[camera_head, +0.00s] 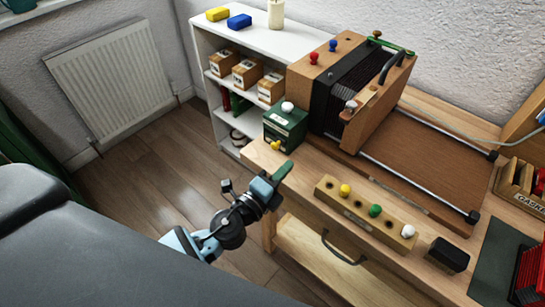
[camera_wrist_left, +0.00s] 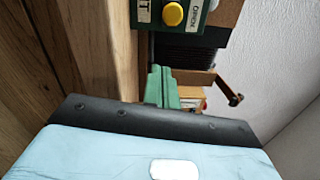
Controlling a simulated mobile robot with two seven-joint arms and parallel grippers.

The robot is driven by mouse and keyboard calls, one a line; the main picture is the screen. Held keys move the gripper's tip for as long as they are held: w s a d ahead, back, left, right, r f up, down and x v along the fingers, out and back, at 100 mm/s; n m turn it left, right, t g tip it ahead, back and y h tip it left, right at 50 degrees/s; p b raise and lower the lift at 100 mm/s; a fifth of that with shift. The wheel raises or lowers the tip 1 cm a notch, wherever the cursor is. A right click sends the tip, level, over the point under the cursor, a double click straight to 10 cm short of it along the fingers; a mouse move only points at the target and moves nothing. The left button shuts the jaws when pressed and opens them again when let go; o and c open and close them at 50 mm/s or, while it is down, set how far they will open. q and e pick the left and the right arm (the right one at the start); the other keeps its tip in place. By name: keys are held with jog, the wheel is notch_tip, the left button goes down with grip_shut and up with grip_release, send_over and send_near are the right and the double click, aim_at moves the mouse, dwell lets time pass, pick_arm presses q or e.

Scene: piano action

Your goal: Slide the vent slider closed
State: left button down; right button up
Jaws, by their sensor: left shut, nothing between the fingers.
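The wooden bellows unit (camera_head: 322,72) with black pleats stands at the back of the workbench. A green strip (camera_head: 393,43) lies along its top right end, and a small tan plate (camera_head: 362,101) with a pale knob sits on its near end board. I cannot tell for sure which part is the vent slider. My left gripper (camera_head: 283,171) is near the bench's front left edge, in front of the green box (camera_head: 285,128), apart from the bellows. Its green fingers (camera_wrist_left: 160,86) are shut and empty. My right gripper is not in view.
The green box has a yellow button (camera_wrist_left: 172,14). A wooden block with coloured knobs (camera_head: 360,213), a black block (camera_head: 448,255) and metal rails (camera_head: 418,186) are on the bench. A white shelf (camera_head: 290,39) stands behind. Open floor (camera_head: 150,160) lies left.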

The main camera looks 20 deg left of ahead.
aim_at(277, 144)
pick_arm(q)
jog(key=a, duration=0.1)
jog(key=w+a, duration=0.1)
jog(key=a, duration=0.1)
jog(key=shift+w+a+r, duration=0.15)
jog(key=shift+w+r, duration=0.1)
jog(key=shift+w, duration=0.15)
jog(key=shift+a, duration=0.1)
jog(key=a, duration=0.1)
jog(key=w+a, duration=0.1)
jog(key=a+b, duration=0.1)
jog(key=a, duration=0.1)
jog(key=shift+w+f, duration=0.15)
jog(key=shift+w, duration=0.1)
jog(key=shift+w+a, duration=0.15)
jog(key=shift+a, duration=0.2)
jog(key=shift+r, duration=0.2)
